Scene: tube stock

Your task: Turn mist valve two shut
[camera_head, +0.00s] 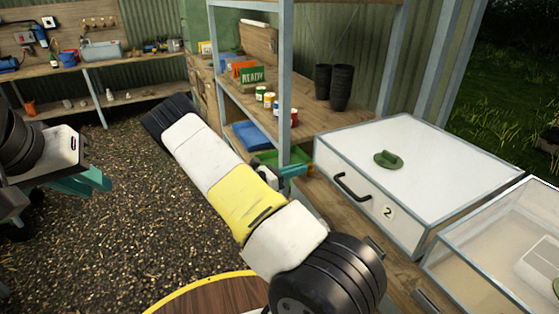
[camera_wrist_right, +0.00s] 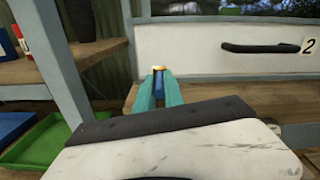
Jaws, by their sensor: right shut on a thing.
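A white propagator box (camera_head: 425,165) with a black handle and a label "2" (camera_head: 388,212) stands on the wooden bench at right. My right gripper (camera_head: 294,170) is at the box's left front corner, its teal fingers shut. In the right wrist view the fingers (camera_wrist_right: 158,88) are closed around a small blue piece with a brass-yellow top (camera_wrist_right: 158,70), which looks like the mist valve. The fingers hide most of it, so its turn angle cannot be told. My left gripper (camera_head: 85,182) is far left over the gravel, fingers apart and empty.
A shelf unit (camera_head: 290,80) beside the box carries cans, black pots (camera_head: 342,87) and a "READY" sign (camera_head: 252,75). A green tray (camera_wrist_right: 45,140) lies left of my right gripper. A clear-lidded box (camera_head: 500,250) stands at right. A round wooden top (camera_head: 215,298) is in front.

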